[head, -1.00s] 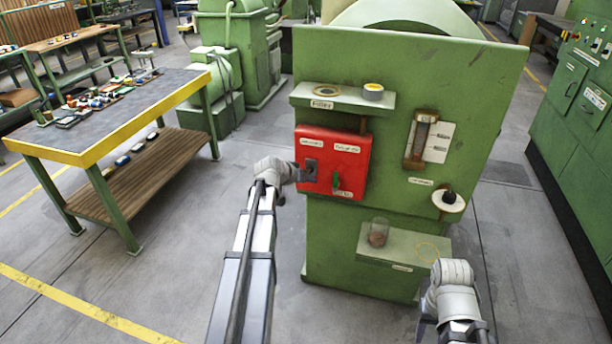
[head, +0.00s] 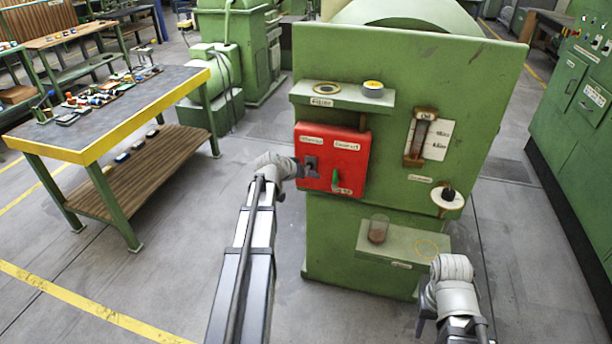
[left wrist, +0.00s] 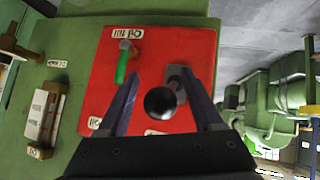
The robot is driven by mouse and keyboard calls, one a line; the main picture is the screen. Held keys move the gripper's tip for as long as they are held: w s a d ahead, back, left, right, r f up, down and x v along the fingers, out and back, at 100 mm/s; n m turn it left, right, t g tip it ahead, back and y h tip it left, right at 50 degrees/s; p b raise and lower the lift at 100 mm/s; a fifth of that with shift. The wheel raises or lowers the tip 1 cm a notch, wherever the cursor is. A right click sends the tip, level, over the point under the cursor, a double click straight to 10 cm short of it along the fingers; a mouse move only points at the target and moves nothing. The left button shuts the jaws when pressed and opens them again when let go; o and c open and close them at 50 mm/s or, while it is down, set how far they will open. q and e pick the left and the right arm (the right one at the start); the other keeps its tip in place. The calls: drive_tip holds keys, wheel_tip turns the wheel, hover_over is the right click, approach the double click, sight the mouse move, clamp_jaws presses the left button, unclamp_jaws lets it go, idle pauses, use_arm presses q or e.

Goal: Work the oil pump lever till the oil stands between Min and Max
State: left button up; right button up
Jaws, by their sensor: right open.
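The red panel (head: 343,150) on the green machine carries a dark lever (head: 310,166) at left and a green lever (head: 335,180) at right. My left gripper (head: 297,168) is at the dark lever. In the left wrist view its two fingers (left wrist: 160,82) are apart, with the lever's black ball knob (left wrist: 160,102) between them; contact cannot be told. The green lever (left wrist: 122,65) shows beside the left finger. The oil gauge (head: 420,137), with a marked white plate, is right of the panel; its level is too small to read. My right gripper (head: 424,318) is open, low at the right.
A shelf (head: 340,98) above the panel holds a ring and a small round tin (head: 373,88). A black knob on a white disc (head: 447,198) is at right.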

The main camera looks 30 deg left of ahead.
use_arm(q)
drive_tip(key=p+v, duration=0.5)
drive_tip(key=v, duration=0.2)
drive_tip(key=shift+s+r, duration=0.25)
drive_tip(key=shift+s, duration=0.05)
drive_tip(key=r+n+g+p, duration=0.1)
drive_tip(key=g+p, duration=0.1)
drive_tip(key=p, duration=0.1)
drive_tip(key=r+n+g+y+p, duration=0.1)
drive_tip(key=p, duration=0.2)
drive_tip(key=d+r+n+g+y+p, duration=0.1)
drive_tip(key=r+g+p, duration=0.1)
drive_tip(key=p, duration=0.2)
drive_tip(key=shift+w+g, duration=0.3)
